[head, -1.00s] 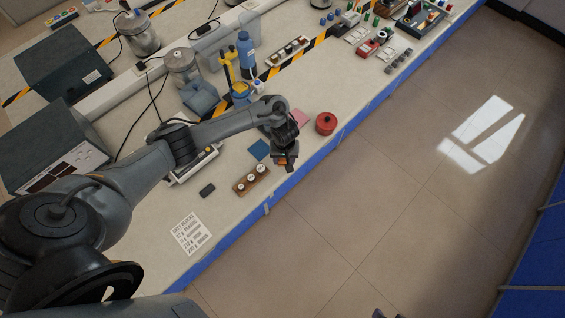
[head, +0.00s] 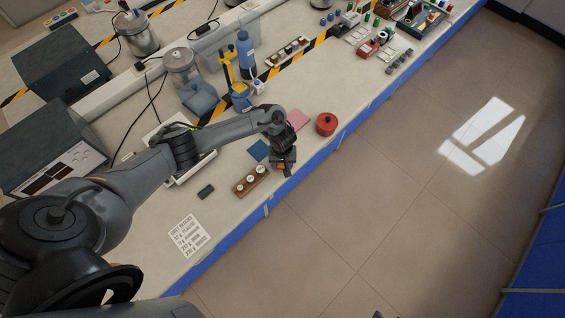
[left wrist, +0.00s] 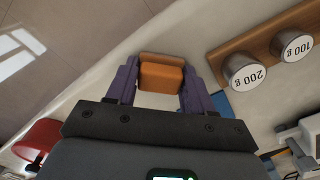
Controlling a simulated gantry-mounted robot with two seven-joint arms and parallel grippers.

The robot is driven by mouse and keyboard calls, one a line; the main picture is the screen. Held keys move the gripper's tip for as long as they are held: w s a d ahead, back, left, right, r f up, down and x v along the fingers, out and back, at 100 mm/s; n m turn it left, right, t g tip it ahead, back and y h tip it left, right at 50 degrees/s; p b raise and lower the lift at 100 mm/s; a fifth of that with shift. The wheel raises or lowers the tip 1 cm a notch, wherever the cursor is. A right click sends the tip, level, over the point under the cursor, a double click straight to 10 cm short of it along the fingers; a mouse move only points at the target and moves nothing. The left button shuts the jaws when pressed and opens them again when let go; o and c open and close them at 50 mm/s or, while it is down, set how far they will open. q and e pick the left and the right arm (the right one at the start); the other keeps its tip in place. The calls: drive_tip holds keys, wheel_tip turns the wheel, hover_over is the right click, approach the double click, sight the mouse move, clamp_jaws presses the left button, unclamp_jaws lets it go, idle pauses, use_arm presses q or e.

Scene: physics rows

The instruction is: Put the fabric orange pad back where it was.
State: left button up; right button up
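The orange pad (left wrist: 162,75) shows in the left wrist view as a small block between the tips of my left gripper (left wrist: 160,85). Both fingers appear to press on its sides, so the gripper looks shut on it. In the head view my left gripper (head: 283,170) is low near the bench's front edge, to the right of the wooden weight holder; only a trace of orange shows there. A blue pad (head: 259,150) and a pink pad (head: 299,119) lie flat on the bench near the gripper. The gap under the orange pad cannot be judged. My right gripper is not in view.
The wooden weight holder (head: 251,180) stands close to the left of the gripper. A red round pot (head: 326,124) stands to its right. A small dark block (head: 206,191) and a printed sheet (head: 187,235) lie to the left. The bench's blue front edge (head: 318,165) is close by.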

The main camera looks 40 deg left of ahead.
use_arm(q)
drive_tip(key=o, duration=0.4)
drive_tip(key=shift+o, duration=0.2)
drive_tip(key=shift+r, duration=0.1)
wheel_tip(320, 180, up, 11)
drive_tip(key=p, duration=0.5)
drive_tip(key=s+d+r+m+t+h, duration=0.15)
drive_tip(key=d+m, duration=0.25)
drive_tip(key=d, duration=0.5)
drive_tip(key=s+d+r+m+t+h, duration=0.1)
drive_tip(key=s+d+m+t, duration=0.25)
drive_tip(key=d, duration=0.55)
drive_tip(key=s+a+r+m+y, duration=0.1)
drive_tip(key=s+a+r, duration=0.3)
drive_tip(key=s, duration=0.4)
drive_tip(key=s+a+r+m+g+y, duration=0.1)
drive_tip(key=s+a+r+m, duration=0.1)
drive_tip(key=s+a+r, duration=0.3)
drive_tip(key=s, duration=0.3)
drive_tip(key=shift+a+r, duration=0.2)
drive_tip(key=shift+r, duration=0.2)
